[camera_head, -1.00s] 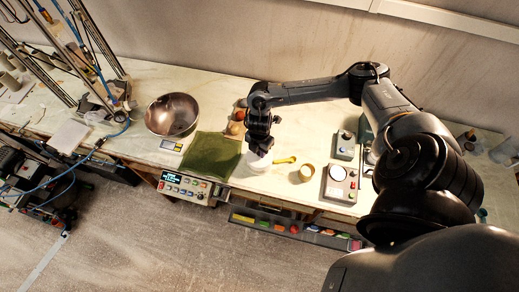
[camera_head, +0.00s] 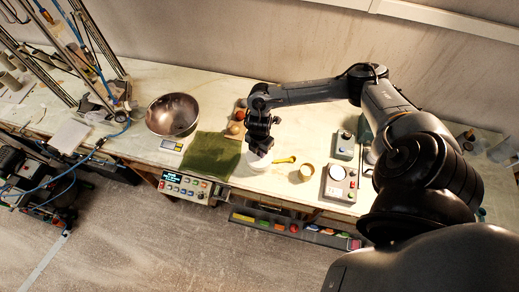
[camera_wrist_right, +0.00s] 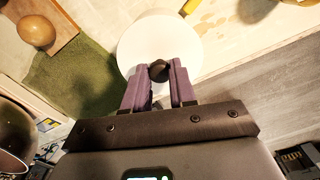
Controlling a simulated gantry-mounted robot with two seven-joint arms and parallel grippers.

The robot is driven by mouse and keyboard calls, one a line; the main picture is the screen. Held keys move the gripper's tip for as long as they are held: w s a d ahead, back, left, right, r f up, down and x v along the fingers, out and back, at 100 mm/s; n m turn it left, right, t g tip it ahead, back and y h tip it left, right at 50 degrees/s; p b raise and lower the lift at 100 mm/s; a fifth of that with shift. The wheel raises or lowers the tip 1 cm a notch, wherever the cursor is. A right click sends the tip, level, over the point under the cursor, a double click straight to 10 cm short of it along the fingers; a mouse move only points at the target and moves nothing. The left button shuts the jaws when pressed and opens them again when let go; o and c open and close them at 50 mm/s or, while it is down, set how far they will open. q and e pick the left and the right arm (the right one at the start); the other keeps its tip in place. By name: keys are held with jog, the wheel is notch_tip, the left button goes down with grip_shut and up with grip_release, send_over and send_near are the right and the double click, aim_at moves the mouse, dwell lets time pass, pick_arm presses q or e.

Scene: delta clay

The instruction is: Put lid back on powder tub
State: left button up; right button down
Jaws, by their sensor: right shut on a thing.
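My right gripper (camera_head: 260,150) points down over the front part of the bench. In the right wrist view the right gripper (camera_wrist_right: 159,75) is shut on the dark knob (camera_wrist_right: 159,70) of a round white lid (camera_wrist_right: 150,42). In the head view a white round shape (camera_head: 256,164), the lid or tub, shows partly under the gripper. The tub cannot be told apart from the lid, so I cannot tell whether the lid is touching it or held just above. My left gripper is not in view.
A green cloth (camera_head: 212,155) lies just left of the gripper. A yellow scoop (camera_head: 285,160) and a small tan cup (camera_head: 306,172) are to the right. A metal bowl (camera_head: 172,115) stands further left. The bench's front edge is close below.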

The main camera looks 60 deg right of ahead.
dwell(0.4)
jog(key=c, duration=1.3)
grip_release()
jog(key=o, duration=0.9)
jog(key=shift+o, duration=0.2)
jog(key=shift+r, duration=0.1)
jog(key=shift+r+p, duration=1.05)
jog(key=shift+p, duration=0.2)
jog(key=shift+r+p, duration=2.35)
jog(key=shift+p, duration=0.1)
